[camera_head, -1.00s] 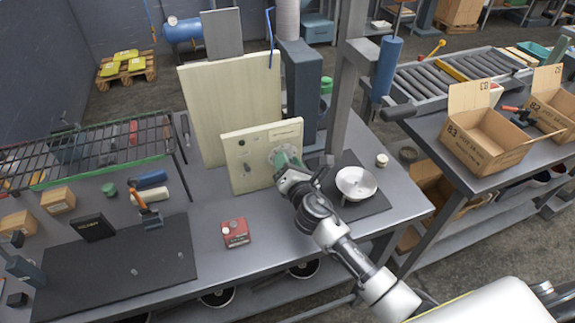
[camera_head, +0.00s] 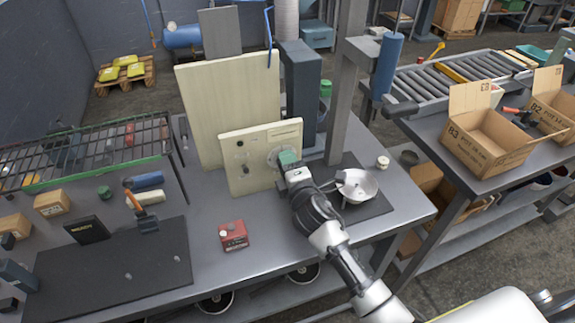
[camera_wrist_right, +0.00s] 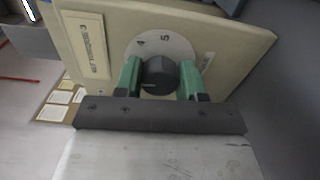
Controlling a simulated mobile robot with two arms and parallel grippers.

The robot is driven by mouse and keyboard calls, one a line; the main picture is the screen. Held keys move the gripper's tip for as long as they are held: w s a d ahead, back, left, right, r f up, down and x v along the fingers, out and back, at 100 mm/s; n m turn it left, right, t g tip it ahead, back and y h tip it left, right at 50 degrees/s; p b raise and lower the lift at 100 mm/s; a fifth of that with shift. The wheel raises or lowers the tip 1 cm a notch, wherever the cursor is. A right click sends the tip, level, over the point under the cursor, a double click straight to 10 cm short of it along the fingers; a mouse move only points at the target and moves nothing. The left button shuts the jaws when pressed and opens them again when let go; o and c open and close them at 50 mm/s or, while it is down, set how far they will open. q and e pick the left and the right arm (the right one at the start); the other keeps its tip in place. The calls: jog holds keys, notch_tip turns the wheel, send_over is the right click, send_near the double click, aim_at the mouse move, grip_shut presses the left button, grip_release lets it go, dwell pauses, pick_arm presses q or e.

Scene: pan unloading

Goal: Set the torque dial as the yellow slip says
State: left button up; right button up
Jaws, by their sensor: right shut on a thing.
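The cream control panel (camera_head: 240,178) stands upright on the bench. Its round pale dial plate (camera_head: 273,160) is partly hidden behind my right gripper (camera_head: 287,160). In the right wrist view, the green fingers of my right gripper (camera_wrist_right: 159,77) are shut on the black dial knob (camera_wrist_right: 158,72), one on each side. The digits 4 and 5 show on the dial plate (camera_wrist_right: 160,43) above the knob; the other marks are hidden. A pale yellowish slip (camera_wrist_right: 88,46) with a line of print is on the panel; its words are too small to read surely, perhaps ending in 3.
A red box (camera_head: 233,235) lies on the bench in front of the panel. A round metal pan scale (camera_head: 357,186) stands close to the right of my right arm. A dark mat (camera_head: 110,275) covers the left of the bench. Cardboard boxes (camera_head: 487,145) stand on the right table.

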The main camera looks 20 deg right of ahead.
jog(key=shift+m, duration=0.4)
jog(key=o, duration=0.9)
jog(key=shift+s, duration=0.1)
jog(key=s+b, duration=0.1)
jog(key=s, duration=0.4)
jog(key=s+b, duration=0.1)
jog(key=s, duration=0.4)
jog(key=shift+s+d, duration=0.2)
jog(key=shift+s, duration=0.1)
jog(key=shift+f, duration=0.1)
